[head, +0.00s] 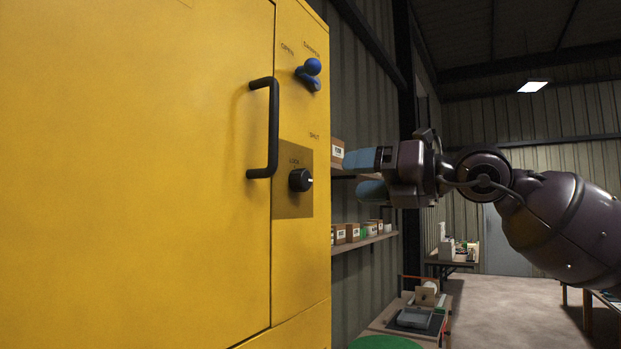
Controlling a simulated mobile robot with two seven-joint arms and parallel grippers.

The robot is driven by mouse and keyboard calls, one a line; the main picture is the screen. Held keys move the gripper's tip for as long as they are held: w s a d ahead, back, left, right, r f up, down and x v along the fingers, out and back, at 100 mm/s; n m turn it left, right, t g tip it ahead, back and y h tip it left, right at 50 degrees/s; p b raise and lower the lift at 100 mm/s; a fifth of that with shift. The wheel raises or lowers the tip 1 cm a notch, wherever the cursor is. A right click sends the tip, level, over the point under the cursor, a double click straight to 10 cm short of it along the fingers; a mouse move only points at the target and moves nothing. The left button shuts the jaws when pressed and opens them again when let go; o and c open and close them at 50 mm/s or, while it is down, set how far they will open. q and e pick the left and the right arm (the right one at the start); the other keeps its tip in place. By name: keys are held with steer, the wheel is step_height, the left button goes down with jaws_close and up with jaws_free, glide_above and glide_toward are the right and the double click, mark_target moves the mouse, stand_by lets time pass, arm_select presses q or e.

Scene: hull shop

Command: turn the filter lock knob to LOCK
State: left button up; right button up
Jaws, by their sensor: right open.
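The filter lock knob (300,180) is a small black round knob on a brownish plate (293,205) on the yellow cabinet (140,180). A word that looks like LOCK stands above it. A white mark shows at the knob's right side. My right gripper (362,174) is open, with blue fingertips pointing left toward the knob. It is to the right of the knob and apart from it, with nothing between its fingers. My left gripper is not in the view.
A black door handle (272,128) stands out from the cabinet just left of the knob. A blue damper lever (310,72) is above it, between OPEN and SHUT labels. Shelves with small boxes (352,232) line the wall behind. A bench with a grey tray (413,318) is lower right.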

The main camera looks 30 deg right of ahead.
mark_target(307, 180)
steer(key=p+x, duration=0.1)
steer(key=x, duration=0.3)
steer(key=p+x, duration=0.1)
steer(key=x, duration=0.2)
steer(key=shift+w+a+r, duration=0.25)
steer(key=shift+a, duration=0.05)
steer(key=shift+w+a, duration=0.3)
steer(key=shift+w, duration=0.15)
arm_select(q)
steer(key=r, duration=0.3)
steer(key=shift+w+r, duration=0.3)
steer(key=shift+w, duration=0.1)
arm_select(e)
steer(key=shift+w+f, duration=0.15)
steer(key=c, duration=0.9)
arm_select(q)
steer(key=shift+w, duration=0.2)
arm_select(e)
steer(key=shift+a, duration=0.1)
